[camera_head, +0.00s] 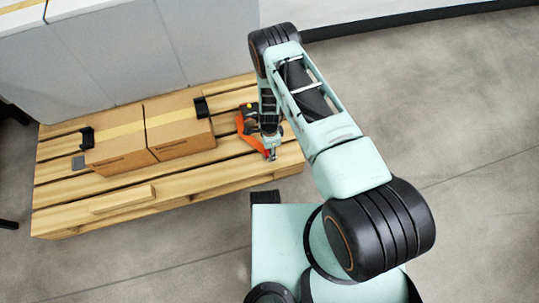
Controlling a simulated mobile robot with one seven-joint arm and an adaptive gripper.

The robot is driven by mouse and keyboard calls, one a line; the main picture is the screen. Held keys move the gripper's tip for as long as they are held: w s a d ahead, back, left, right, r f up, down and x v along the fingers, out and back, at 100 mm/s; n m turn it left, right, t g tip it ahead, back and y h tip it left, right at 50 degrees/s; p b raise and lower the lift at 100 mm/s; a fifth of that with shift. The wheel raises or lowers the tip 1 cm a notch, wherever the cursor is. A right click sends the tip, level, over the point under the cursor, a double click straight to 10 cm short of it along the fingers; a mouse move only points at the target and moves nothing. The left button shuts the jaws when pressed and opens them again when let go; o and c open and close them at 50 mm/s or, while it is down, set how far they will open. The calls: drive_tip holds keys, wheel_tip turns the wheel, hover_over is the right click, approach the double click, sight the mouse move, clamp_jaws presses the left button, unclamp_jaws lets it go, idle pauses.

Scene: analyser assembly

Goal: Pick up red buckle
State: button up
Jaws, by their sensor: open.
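The red-orange buckle (243,124) lies on the right part of the wooden pallet (165,196), to the right of the cardboard boxes. Part of it is hidden behind my arm's end. My gripper (271,154) points down over the pallet near its right edge, right by the buckle's lower end. It is open, and I see nothing held between its fingers. The view is too small to tell whether the fingers touch the buckle.
Two cardboard boxes (118,149) (180,113) with black clips stand on the pallet, left of my gripper. A loose wooden plank (123,199) lies at the pallet's front. A grey-white cabinet (125,55) stands behind. The concrete floor (465,130) is clear to the right.

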drive_tip(key=shift+f, duration=0.7)
clamp_jaws()
drive_tip(key=shift+r, duration=0.1)
